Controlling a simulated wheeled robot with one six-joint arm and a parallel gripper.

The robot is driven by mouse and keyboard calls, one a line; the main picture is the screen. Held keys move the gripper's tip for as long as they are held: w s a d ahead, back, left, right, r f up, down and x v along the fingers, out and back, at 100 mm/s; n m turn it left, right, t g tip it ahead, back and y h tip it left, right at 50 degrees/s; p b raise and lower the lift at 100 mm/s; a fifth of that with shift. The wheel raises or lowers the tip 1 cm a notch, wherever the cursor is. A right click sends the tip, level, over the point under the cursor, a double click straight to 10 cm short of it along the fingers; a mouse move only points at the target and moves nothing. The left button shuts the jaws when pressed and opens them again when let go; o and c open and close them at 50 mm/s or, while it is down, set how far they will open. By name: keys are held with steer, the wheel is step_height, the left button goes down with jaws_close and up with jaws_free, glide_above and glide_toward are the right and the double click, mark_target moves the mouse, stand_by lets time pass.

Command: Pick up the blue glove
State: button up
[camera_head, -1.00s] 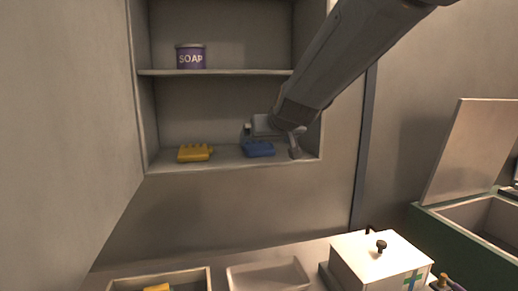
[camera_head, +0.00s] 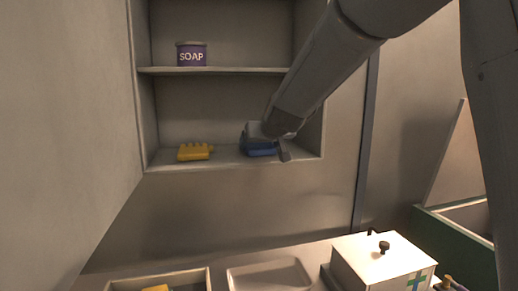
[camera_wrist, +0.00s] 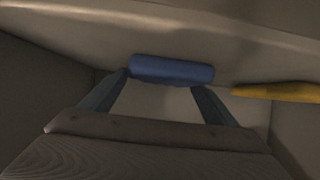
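The blue glove (camera_head: 261,151) lies on the lower shelf of the wall recess, partly hidden by my gripper (camera_head: 265,145) above it. In the wrist view the glove (camera_wrist: 172,69) shows as a blue bar across the tips of my gripper's fingers (camera_wrist: 163,82). The two fingers are spread wide, with a clear gap between them. The glove is at the far end of this gap, and its right end reaches past the right fingertip. I cannot tell whether the fingers touch it.
A yellow glove (camera_head: 195,152) lies left of the blue one on the same shelf, and shows in the wrist view (camera_wrist: 280,92). A purple soap tin (camera_head: 191,54) stands on the upper shelf (camera_head: 230,71). A white box (camera_head: 385,262) and an empty tray (camera_head: 268,275) are below.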

steer(key=shift+c, duration=1)
steer(key=shift+r, duration=0.15)
